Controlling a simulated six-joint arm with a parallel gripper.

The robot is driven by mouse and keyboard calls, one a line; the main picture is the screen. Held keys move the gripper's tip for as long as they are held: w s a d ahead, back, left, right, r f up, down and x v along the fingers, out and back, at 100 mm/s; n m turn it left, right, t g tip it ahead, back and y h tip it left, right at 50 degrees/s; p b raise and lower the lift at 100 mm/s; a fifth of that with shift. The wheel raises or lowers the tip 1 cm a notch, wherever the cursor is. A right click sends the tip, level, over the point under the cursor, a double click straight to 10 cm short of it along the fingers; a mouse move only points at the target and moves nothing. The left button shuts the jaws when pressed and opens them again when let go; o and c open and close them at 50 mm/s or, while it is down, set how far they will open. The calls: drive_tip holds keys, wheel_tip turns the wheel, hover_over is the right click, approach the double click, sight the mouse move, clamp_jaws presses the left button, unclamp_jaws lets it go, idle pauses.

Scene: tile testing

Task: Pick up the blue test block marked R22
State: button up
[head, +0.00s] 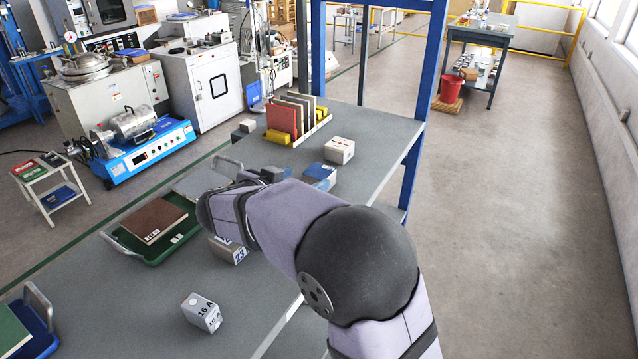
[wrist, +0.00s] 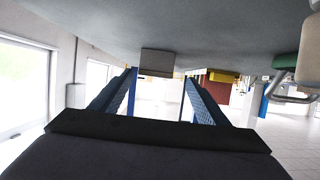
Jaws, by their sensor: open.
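I cannot read R22 on either. My gripper (wrist: 160,82) shows in the wrist view with its two blue-padded fingers apart and nothing between them. A plain grey-beige block (wrist: 157,62) is ahead, in line with the gap, apart from the fingers; the wrist view is upside down. In the head view my arm hides the gripper.
A white block with holes (head: 339,150) and a rack of tiles (head: 297,115) stand farther back. A block marked 23 (head: 228,250) and one marked 16 A (head: 202,312) are nearer. A green tray (head: 180,240) holds a brown tile (head: 153,220). The bench front is mostly clear.

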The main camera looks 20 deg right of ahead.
sight(319, 176)
drive_tip(key=shift+s+f+g, duration=0.3)
drive_tip(key=shift+f, duration=0.2)
drive_tip(key=shift+x, duration=1.15)
drive_tip(key=shift+w+d+f+p, duration=0.15)
drive_tip(key=shift+w+d+p, duration=0.1)
drive_tip(key=shift+w+d, duration=0.4)
drive_tip(key=shift+w+d+f+p, duration=0.25)
drive_tip(key=shift+w+d, duration=0.3)
drive_tip(key=shift+d, duration=0.2)
drive_tip(key=shift+w+d+f, duration=0.25)
drive_tip(key=shift+w+d, duration=0.2)
drive_tip(key=shift+w, duration=0.05)
drive_tip(key=c, duration=1.4)
drive_tip(key=shift+r, duration=0.1)
wheel_tip(319, 176, up, 10)
drive_tip(key=shift+p, duration=0.5)
